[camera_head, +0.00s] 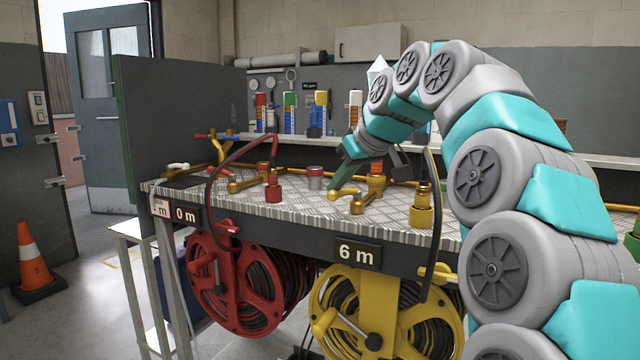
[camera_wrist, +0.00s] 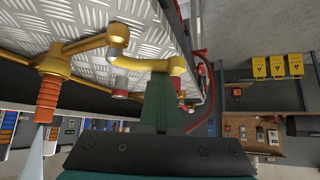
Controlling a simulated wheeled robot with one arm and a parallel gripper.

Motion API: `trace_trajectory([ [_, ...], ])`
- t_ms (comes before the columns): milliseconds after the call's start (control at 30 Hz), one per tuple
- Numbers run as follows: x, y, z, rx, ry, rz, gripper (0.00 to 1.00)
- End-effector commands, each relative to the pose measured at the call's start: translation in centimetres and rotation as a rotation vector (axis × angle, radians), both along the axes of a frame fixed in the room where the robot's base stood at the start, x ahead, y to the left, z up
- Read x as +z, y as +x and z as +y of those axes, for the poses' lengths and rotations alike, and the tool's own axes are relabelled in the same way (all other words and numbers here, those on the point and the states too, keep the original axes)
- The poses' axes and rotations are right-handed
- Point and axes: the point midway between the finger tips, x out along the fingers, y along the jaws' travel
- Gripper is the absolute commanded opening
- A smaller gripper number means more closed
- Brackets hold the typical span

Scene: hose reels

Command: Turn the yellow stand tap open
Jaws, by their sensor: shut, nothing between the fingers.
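The brass-yellow tap (camera_head: 357,204) stands on the checker-plate bench top, with an arm reaching left to a rounded end. The wrist view shows its bent brass arm (camera_wrist: 148,65) running from a knuckle to that end. An orange ribbed fitting (camera_head: 376,168) rises behind it; it also shows in the wrist view (camera_wrist: 48,97). My gripper (camera_head: 338,184) is shut and empty, its green fingers pointing down beside the arm's left end. In the wrist view the fingertips (camera_wrist: 160,84) overlap the arm near that end. I cannot tell whether they touch.
A yellow coupling (camera_head: 422,214) with a black hose stands to the right. A red coupling (camera_head: 273,190) and another brass arm (camera_head: 240,184) stand to the left. Red (camera_head: 232,280) and yellow (camera_head: 350,310) hose reels hang below the bench. A shelf with bottles runs behind.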

Motion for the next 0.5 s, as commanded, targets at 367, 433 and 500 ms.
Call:
trace_trajectory([
  [367,-0.12,-0.87,-1.05,-0.003,0.0,0.002,0.0],
  [433,-0.09,-0.95,-1.16,-0.004,-0.001,0.002,0.0],
  [500,-0.08,-1.0,-1.25,-0.004,0.0,0.002,0.0],
])
